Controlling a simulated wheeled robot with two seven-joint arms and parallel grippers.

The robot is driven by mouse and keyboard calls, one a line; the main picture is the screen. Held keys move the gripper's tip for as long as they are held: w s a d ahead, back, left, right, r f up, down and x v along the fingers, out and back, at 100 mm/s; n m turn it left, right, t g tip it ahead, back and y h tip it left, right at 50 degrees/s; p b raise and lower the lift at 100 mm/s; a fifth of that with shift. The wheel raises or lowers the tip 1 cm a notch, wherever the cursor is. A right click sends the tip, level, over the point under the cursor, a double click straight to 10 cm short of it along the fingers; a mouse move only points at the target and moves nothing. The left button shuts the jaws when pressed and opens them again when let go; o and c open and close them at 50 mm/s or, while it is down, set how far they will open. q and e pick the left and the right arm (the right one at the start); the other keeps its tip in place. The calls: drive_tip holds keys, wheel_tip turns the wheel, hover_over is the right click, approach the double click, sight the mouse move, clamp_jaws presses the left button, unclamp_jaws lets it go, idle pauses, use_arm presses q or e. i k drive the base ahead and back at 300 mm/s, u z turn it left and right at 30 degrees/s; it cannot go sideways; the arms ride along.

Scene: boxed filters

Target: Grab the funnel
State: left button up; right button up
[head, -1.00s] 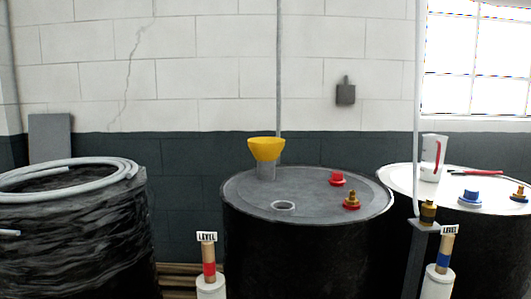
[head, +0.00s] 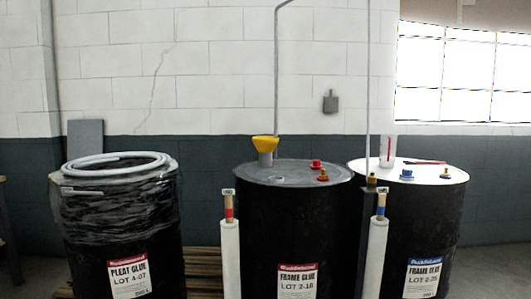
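The yellow funnel (head: 264,144) stands upright at the back left of the grey lid (head: 290,174) of the middle black drum. A grey neck shows below its yellow cone. The drum carries a label reading "FRAME GLUE LOT 2-18" (head: 297,280). Neither of my grippers shows in the head view, so nothing of mine is seen touching the funnel.
A wrapped drum (head: 122,225) with a coiled hose (head: 118,166) stands left. A white-topped drum (head: 430,215) stands right with a jug (head: 388,151) on it. Level tubes (head: 231,255) and (head: 376,255) rise in front. A pipe (head: 277,75) rises behind the funnel.

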sight(264, 144)
drive_tip(key=u, duration=0.75)
drive_tip(key=i, duration=0.45)
drive_tip(key=u, duration=0.6)
drive_tip(key=i, duration=0.9)
drive_tip(key=z, duration=0.4)
